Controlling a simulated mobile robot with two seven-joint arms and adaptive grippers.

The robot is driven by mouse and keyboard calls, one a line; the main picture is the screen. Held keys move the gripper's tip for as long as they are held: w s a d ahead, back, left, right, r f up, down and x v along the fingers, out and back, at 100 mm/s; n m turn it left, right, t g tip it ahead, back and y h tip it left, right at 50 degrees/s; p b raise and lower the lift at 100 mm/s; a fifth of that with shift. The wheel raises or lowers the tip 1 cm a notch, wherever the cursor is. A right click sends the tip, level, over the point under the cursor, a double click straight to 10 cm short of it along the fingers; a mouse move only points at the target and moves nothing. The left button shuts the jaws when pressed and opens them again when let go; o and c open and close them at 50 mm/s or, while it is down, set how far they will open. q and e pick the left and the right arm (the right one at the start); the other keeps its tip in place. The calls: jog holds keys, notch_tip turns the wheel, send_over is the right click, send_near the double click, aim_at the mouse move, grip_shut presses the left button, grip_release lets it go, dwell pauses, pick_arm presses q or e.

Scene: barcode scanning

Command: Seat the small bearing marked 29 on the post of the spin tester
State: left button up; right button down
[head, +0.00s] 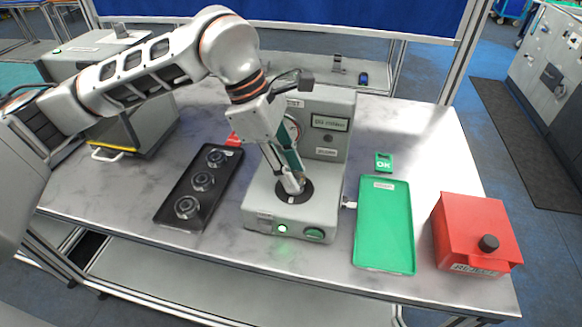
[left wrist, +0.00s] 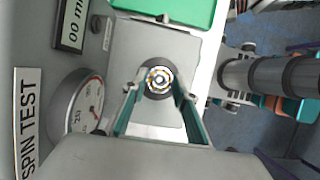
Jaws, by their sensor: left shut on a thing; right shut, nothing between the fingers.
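My left gripper (head: 294,188) reaches down onto the grey spin tester (head: 327,100), its fingertips over the dark round disc (head: 309,187) on the tester's base. In the left wrist view, the gripper (left wrist: 158,90) is shut on a small bearing (left wrist: 158,79), a metal ring with gold-coloured parts, lined up over the dark disc. The fingers hide the bearing in the head view. The post is not clearly visible, so I cannot tell whether the bearing is around it or just above it. No 29 mark is readable.
A black tray (head: 219,177) with three bearings lies left of the tester. A green tray (head: 385,225), a green OK block (head: 383,161) and a red box (head: 473,235) with a black knob stand to the right. A grey case (head: 143,123) sits at the left.

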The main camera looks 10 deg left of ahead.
pick_arm(q)
jog(key=shift+f+b, duration=0.3)
jog(key=shift+f, duration=0.1)
dwell(0.3)
jog(key=o, duration=1.5)
notch_tip(320, 180, up, 8)
jog(key=p, duration=0.4)
jog(key=shift+f, duration=0.25)
jog(key=shift+s, duration=0.1)
